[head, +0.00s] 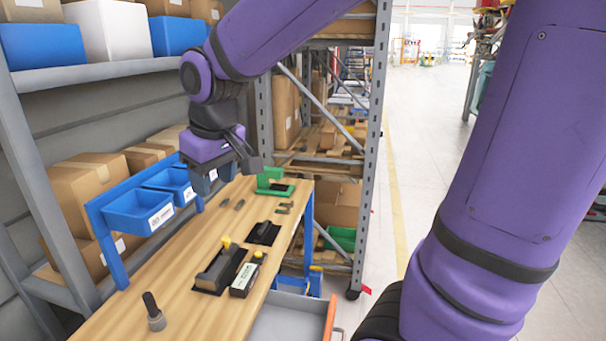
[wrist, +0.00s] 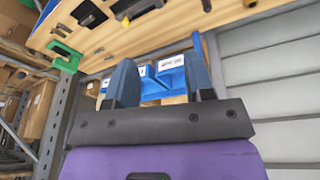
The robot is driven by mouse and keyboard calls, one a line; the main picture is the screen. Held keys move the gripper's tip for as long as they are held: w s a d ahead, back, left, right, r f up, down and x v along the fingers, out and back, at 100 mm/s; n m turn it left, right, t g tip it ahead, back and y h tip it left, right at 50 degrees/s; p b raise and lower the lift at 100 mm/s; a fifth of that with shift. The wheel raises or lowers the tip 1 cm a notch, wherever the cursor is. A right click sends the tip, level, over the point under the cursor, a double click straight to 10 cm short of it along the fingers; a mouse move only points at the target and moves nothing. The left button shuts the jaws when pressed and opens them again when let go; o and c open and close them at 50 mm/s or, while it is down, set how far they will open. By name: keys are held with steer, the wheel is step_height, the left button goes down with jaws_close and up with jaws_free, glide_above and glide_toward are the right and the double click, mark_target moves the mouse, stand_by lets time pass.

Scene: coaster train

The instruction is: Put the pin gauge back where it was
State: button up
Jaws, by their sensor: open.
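A dark upright pin with a wider grey base (head: 153,312), which may be the pin gauge, stands on the near end of the wooden bench (head: 190,315). Small dark metal pieces (head: 239,204) lie farther back on the bench, too small to identify. My gripper (head: 228,170) is open and empty above the far part of the bench, beside the blue bins. In the wrist view its two fingers (wrist: 160,80) stand wide apart with nothing between them. Which piece is the gauge, and its former place, I cannot tell for certain.
A black block with a yellow knob (head: 217,267) lies beside a labelled box (head: 246,276). A black tray (head: 263,233) and a green stand (head: 272,187) are behind. Blue bins (head: 140,211) line the left edge. A metal rack (head: 373,150) stands beyond. The near bench has free room.

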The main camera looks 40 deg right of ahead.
steer(key=s+d+r+m+t, duration=0.1)
steer(key=s+d, duration=0.2)
steer(key=s, duration=0.5)
steer(key=s+d+r+m+t, duration=0.1)
steer(key=s+d+r+m, duration=0.1)
steer(key=s, duration=0.5)
steer(key=shift+s+d+r, duration=0.3)
steer(key=shift+s+d, duration=0.05)
steer(key=shift+d, duration=0.5)
